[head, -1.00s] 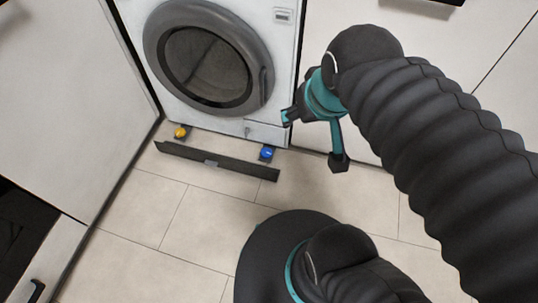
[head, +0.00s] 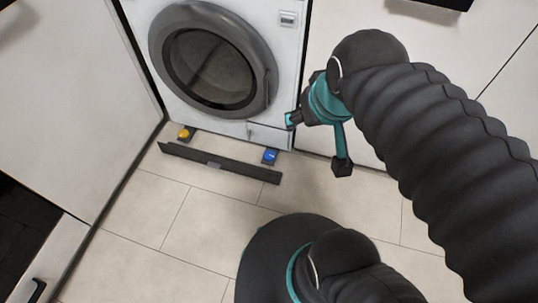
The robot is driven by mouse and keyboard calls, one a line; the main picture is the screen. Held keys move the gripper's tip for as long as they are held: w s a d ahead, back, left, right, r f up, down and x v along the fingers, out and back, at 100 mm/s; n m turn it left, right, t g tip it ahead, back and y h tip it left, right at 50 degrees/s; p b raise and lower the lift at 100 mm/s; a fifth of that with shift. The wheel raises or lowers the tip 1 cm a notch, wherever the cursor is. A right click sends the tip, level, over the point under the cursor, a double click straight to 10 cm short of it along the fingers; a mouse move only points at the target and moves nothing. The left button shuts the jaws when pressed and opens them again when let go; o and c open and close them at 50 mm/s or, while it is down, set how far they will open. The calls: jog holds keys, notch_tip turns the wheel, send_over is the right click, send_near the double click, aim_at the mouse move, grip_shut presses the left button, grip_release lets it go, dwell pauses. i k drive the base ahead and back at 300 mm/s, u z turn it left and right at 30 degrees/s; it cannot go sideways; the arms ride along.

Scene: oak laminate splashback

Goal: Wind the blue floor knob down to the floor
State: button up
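The blue floor knob (head: 270,156) is a small round knob on a dark foot under the right front corner of the white washing machine (head: 270,50). It sits just behind the right part of a dark plinth strip (head: 220,164) on the floor. My gripper (head: 317,143) is black and teal, up and to the right of the blue knob in the head view. Its two fingers are spread wide, with nothing between them. It appears apart from the knob. Whether the foot touches the floor is too small to tell.
A yellow knob (head: 184,133) sits under the machine's left front corner. Pale cabinet panels stand on the left (head: 70,90) and right (head: 440,60). The tiled floor (head: 140,225) in front of the strip is clear. The machine's round door (head: 213,58) is shut.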

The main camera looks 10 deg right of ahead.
aim_at(269, 156)
jog(key=u, duration=2.8)
jog(key=k, duration=0.95)
jog(key=z, duration=2)
